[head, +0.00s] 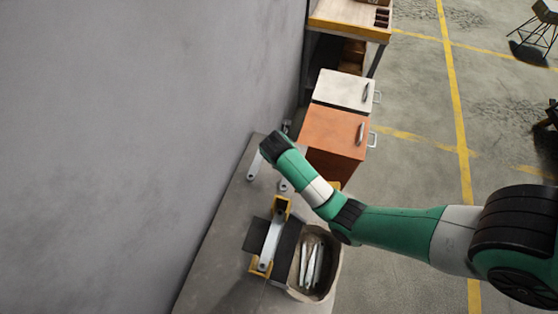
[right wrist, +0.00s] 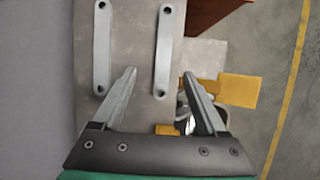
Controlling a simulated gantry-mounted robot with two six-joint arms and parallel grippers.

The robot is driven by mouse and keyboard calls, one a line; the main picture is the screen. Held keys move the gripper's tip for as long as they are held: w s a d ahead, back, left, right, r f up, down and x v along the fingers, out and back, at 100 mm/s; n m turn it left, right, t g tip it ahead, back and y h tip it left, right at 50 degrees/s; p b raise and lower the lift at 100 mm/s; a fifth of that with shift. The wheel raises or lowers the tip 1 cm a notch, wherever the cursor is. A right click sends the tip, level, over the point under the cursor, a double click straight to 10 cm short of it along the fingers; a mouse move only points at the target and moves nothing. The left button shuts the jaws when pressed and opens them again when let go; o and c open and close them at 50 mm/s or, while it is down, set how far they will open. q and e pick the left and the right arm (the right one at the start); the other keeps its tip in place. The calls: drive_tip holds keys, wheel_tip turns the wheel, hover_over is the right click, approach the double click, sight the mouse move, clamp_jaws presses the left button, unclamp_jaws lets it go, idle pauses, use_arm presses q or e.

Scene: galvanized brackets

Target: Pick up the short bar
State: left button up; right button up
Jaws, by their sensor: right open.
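Two pale grey metal bars with a hole at each end lie on the grey bench. In the right wrist view they are the left bar (right wrist: 102,48) and the right bar (right wrist: 164,50); they look close in length, so I cannot tell which is the short bar. In the head view the left bar (head: 256,165) shows beside my wrist, and the other bar (head: 283,185) is mostly hidden by my arm. My right gripper (right wrist: 160,71) is open and empty, its fingertips on either side of the right bar's lower half in the picture; contact is not visible. My left gripper is not in view.
A longer bar (head: 271,241) rests in a yellow fixture (head: 281,203) over a dark plate (head: 256,235). A bin (head: 336,268) holds several bars. An orange cabinet (head: 332,130) stands beyond the bench (head: 215,262). A grey wall (head: 150,130) runs along the left.

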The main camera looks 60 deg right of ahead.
drive_tip(key=x, duration=0.2)
drive_tip(key=b+x, duration=0.2)
drive_tip(key=x, duration=0.1)
drive_tip(key=shift+s+f, duration=0.3)
drive_tip(key=shift+f, duration=0.1)
drive_tip(key=shift+d+f+b, duration=0.25)
drive_tip(key=shift+f+b, duration=0.05)
drive_tip(key=shift+f, duration=0.05)
drive_tip(key=x, duration=0.1)
drive_tip(key=b+x, duration=0.2)
drive_tip(key=x, duration=0.1)
drive_tip(key=shift+s+a+f, duration=0.2)
drive_tip(key=shift+a+f, duration=0.1)
drive_tip(key=shift+a, duration=0.05)
drive_tip(key=shift+w+d+f+b, duration=0.1)
drive_tip(key=shift+d+f+b, duration=0.2)
drive_tip(key=shift+f, duration=0.1)
clamp_jaws()
